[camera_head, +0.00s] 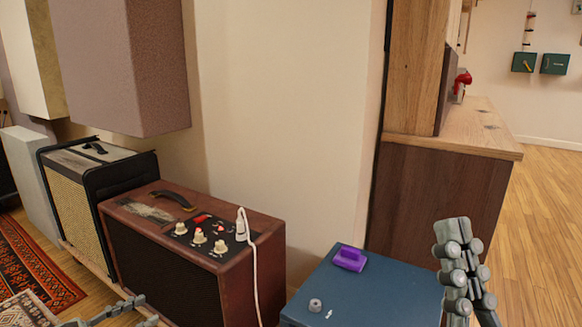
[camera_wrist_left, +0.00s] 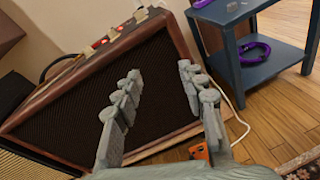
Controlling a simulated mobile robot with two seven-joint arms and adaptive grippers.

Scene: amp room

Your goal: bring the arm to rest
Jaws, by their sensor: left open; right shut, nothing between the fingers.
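My left gripper (camera_head: 112,314) shows at the bottom left of the head view, low in front of the brown amp (camera_head: 212,290). In the left wrist view its two fingers (camera_wrist_left: 160,75) are spread apart and empty, with the amp's dark grille (camera_wrist_left: 95,100) behind them. My right gripper (camera_head: 462,262) points upward at the right of the head view, beside the blue table (camera_head: 385,290). Its fingers are together with nothing between them. Most of both arms is out of view.
A white plug (camera_head: 241,222) with a hanging cable stands in the amp's top panel. A purple object (camera_head: 349,258) and small round thing (camera_head: 315,305) lie on the table. A black-framed amp (camera_head: 85,200) stands left; a wooden cabinet (camera_head: 435,195) stands behind. Floor is clear at right.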

